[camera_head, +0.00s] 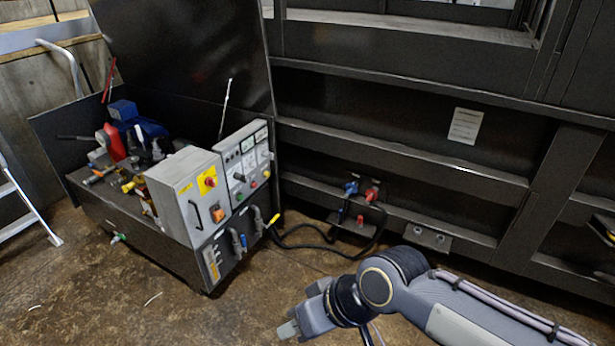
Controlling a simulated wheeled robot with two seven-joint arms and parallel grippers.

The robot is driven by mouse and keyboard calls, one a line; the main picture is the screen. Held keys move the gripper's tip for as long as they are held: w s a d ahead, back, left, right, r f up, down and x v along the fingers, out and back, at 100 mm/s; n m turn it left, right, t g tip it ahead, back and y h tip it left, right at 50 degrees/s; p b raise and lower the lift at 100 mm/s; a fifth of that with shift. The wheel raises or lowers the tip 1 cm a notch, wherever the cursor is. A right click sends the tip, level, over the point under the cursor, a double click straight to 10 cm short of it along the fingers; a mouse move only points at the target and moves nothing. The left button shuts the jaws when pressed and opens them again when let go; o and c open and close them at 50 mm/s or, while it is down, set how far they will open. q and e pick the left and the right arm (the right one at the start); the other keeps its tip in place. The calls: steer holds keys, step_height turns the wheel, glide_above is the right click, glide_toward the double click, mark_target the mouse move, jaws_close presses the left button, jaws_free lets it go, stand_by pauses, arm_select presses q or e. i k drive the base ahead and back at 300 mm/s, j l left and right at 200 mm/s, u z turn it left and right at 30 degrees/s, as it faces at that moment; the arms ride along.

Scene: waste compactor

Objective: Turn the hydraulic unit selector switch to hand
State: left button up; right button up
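The hydraulic unit (135,235) stands at the left, an open dark box with a grey control cabinet (183,212) at its front right corner. The cabinet carries a red rotary knob on a yellow plate (208,183), an orange switch (218,214) and a black handle. Beside it is a light grey panel (247,160) with small knobs and coloured buttons; which one is the selector switch is too small to tell. My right gripper (289,329) is low at the bottom centre, apart from the unit; its finger opening is unclear. My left gripper is out of view.
The dark compactor wall (400,135) with ribs fills the back and right. Blue and red connectors (371,193) and a black hose (310,246) sit low between unit and wall. A raised dark lid (190,45) stands behind the unit. The brown floor in front is mostly clear.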

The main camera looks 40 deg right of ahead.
mark_target(237, 176)
steer(key=z, duration=0.9)
steer(key=i+u, duration=0.35)
steer(key=i, duration=1.3)
